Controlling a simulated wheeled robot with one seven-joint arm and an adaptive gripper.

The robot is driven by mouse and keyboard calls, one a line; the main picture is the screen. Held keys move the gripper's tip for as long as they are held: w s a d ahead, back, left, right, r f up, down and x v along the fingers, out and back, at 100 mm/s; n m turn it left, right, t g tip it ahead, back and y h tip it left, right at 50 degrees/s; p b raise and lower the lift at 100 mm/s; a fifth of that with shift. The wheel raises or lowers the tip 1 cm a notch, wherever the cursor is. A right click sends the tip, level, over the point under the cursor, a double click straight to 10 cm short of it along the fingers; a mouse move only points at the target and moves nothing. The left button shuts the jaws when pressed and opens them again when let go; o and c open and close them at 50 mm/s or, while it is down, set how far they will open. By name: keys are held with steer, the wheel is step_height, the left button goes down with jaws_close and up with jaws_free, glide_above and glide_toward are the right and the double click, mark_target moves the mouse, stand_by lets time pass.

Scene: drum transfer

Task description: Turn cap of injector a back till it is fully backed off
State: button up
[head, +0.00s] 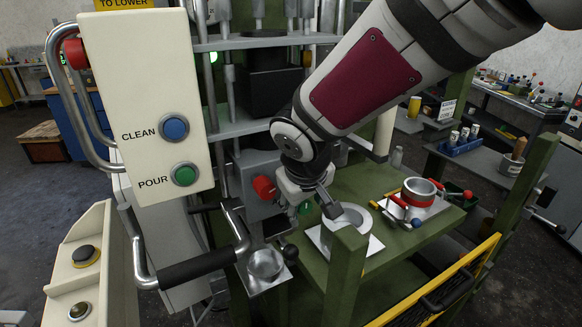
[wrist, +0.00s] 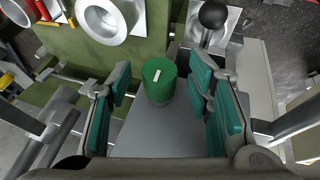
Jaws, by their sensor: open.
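A green round cap (wrist: 159,82) with a short white mark on its face shows in the wrist view. In the head view a bit of green (head: 305,207) shows by my fingers. My gripper (wrist: 163,98) is open, with green-padded fingers on either side of the cap and a visible gap on each side. In the head view my gripper (head: 311,203) points down beside a grey housing (head: 262,165), which carries a red cap (head: 264,187) on its front. I see no letter telling which cap belongs to injector a.
A white ring-shaped vessel (head: 349,219) stands close by on the green table (head: 385,244). A small metal cup (head: 265,264) and a black-knobbed lever (head: 289,252) are in front. A panel with CLEAN and POUR buttons (head: 150,110) stands at left; a green post (head: 345,275) rises in front.

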steer(key=v, duration=1.1)
steer(key=shift+s+r, duration=0.2)
steer(key=shift+r, duration=0.15)
